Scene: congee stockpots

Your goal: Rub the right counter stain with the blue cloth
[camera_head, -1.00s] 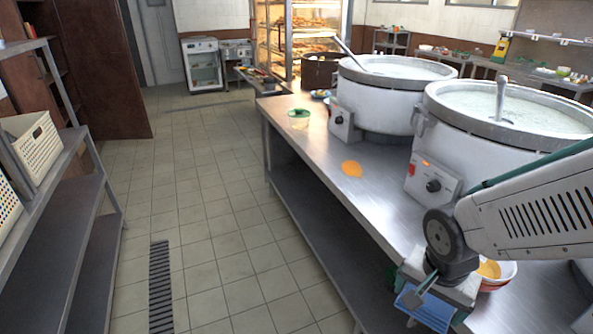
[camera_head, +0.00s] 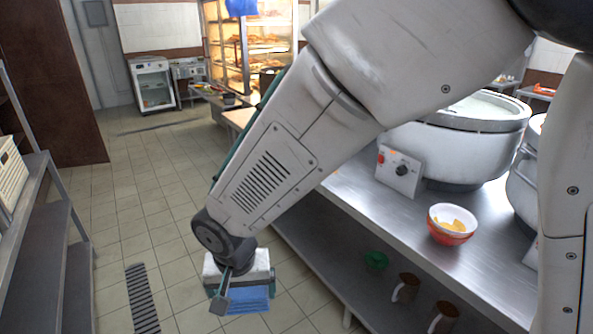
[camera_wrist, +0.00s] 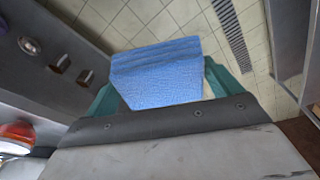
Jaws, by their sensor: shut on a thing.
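The blue cloth (camera_head: 247,299) is held in my gripper (camera_head: 241,284), out over the tiled floor to the left of the steel counter (camera_head: 375,212). In the wrist view the folded cloth (camera_wrist: 165,75) lies between the green fingers of my gripper (camera_wrist: 160,88), apart from the counter. No full stain shows on the counter now; my forearm covers much of its far part. Only a small orange patch peeks out at the forearm's lower edge, too little to tell what it is.
A red-and-white bowl (camera_head: 451,227) with yellow contents stands on the counter before a big white stockpot (camera_head: 455,150). The lower shelf holds brown mugs (camera_head: 405,288) and a green item (camera_head: 376,260). A rack with a white basket (camera_head: 10,172) stands left; floor between is free.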

